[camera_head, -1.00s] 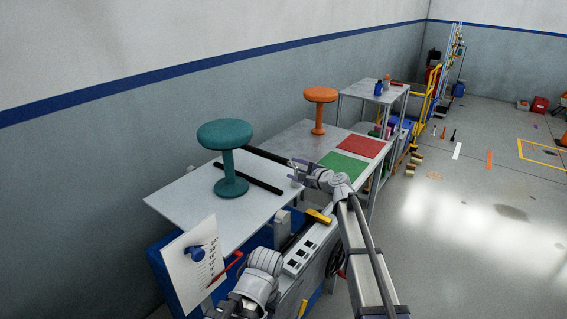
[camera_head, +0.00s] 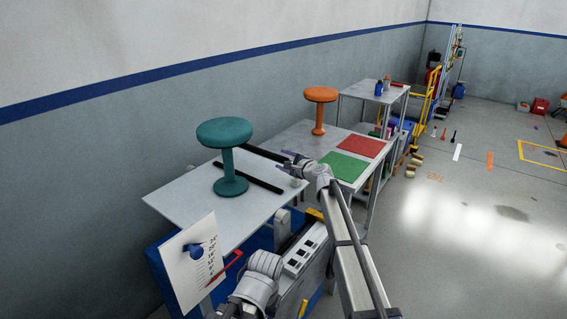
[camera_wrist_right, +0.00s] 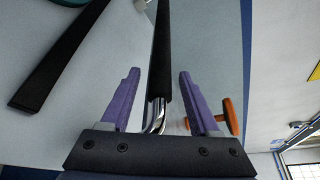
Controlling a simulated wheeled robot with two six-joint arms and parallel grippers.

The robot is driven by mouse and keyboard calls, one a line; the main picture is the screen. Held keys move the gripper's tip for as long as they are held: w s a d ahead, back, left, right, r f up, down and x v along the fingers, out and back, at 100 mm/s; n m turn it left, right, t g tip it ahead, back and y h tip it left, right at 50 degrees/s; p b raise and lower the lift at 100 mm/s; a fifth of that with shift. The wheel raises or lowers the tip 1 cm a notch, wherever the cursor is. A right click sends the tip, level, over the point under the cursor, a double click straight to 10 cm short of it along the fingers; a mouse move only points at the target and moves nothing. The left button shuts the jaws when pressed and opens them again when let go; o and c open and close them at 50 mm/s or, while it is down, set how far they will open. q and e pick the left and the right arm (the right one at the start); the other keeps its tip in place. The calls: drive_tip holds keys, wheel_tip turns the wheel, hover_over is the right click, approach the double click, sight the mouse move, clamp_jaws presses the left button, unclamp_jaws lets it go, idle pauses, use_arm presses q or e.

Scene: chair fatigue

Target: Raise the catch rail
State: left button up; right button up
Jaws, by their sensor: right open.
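A black padded rail (camera_wrist_right: 161,50) with a bent chrome end (camera_wrist_right: 155,115) runs between the purple fingers of my right gripper (camera_wrist_right: 159,80) in the right wrist view. The fingers are apart, with a gap on both sides of the rail. In the head view this rail (camera_head: 262,154) lies at the far edge of the white tabletop (camera_head: 180,199), its right end beside my right gripper (camera_head: 291,160). A second black bar (camera_head: 262,182) lies across the tabletop; it also shows at the left in the wrist view (camera_wrist_right: 55,60). My left gripper is not visible.
A teal stool (camera_head: 225,133) stands on the tabletop beside the bars. An orange stool (camera_head: 319,95), a red mat (camera_head: 361,146) and a green mat (camera_head: 344,166) are on the adjoining table. A control panel (camera_head: 305,249) and a white sheet (camera_head: 190,262) are in front.

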clamp_jaws()
idle(0.5)
idle(0.9)
